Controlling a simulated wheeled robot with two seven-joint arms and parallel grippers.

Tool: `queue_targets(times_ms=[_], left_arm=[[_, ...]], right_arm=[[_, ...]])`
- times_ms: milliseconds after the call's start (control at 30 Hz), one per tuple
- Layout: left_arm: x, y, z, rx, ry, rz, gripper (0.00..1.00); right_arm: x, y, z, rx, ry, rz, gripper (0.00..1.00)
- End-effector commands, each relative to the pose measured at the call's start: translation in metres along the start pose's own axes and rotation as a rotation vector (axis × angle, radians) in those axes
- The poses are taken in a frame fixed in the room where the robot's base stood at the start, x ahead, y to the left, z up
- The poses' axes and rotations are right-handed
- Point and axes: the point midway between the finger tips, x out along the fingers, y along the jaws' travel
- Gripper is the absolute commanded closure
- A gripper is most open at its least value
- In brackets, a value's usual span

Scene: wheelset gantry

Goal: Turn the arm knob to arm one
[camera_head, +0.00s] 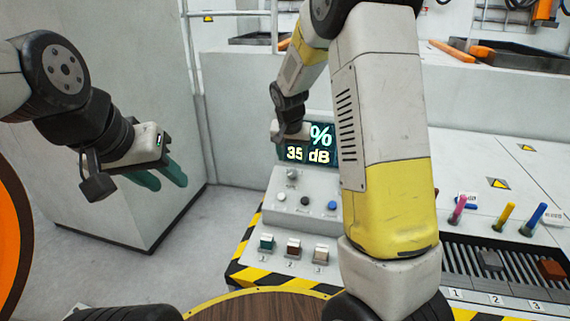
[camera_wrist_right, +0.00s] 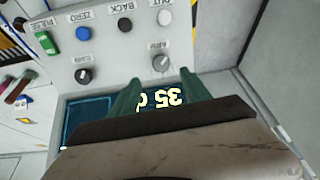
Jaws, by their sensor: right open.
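The control box (camera_head: 270,220) has a lit screen (camera_head: 318,154) above its buttons. A light grey knob (camera_head: 293,173) sits below the screen; it also shows in the right wrist view (camera_wrist_right: 161,63). A dark knob (camera_wrist_right: 83,76) sits on the same panel, hidden by my arm in the head view. My left gripper (camera_head: 165,175) is open and empty, away from the box.
White (camera_head: 280,197), black (camera_head: 304,200) and blue (camera_head: 332,205) buttons line the panel below the knobs. Several square switches (camera_head: 293,248) stand in front. A slotted tray (camera_head: 490,262) and coloured handles (camera_head: 507,216) are on the right. Floor to the left is clear.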

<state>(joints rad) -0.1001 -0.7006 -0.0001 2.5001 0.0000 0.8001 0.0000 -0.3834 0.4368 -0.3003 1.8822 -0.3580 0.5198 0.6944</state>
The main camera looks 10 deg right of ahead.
Motion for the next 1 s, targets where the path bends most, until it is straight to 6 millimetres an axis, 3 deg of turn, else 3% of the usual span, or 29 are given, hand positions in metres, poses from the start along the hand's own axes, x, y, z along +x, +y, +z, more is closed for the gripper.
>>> queue_targets(times_ms=[600,1000], left_arm=[[0.0,0.0,0.0,0.0,0.0,0.0,0.64],[0.0,0.0,0.0,0.0,0.0,0.0,0.64]], right_arm=[[0.081,-0.003,-0.003,0.001,0.004,0.014,0.44],[0.09,-0.003,-0.003,0.001,0.005,0.013,0.44]])
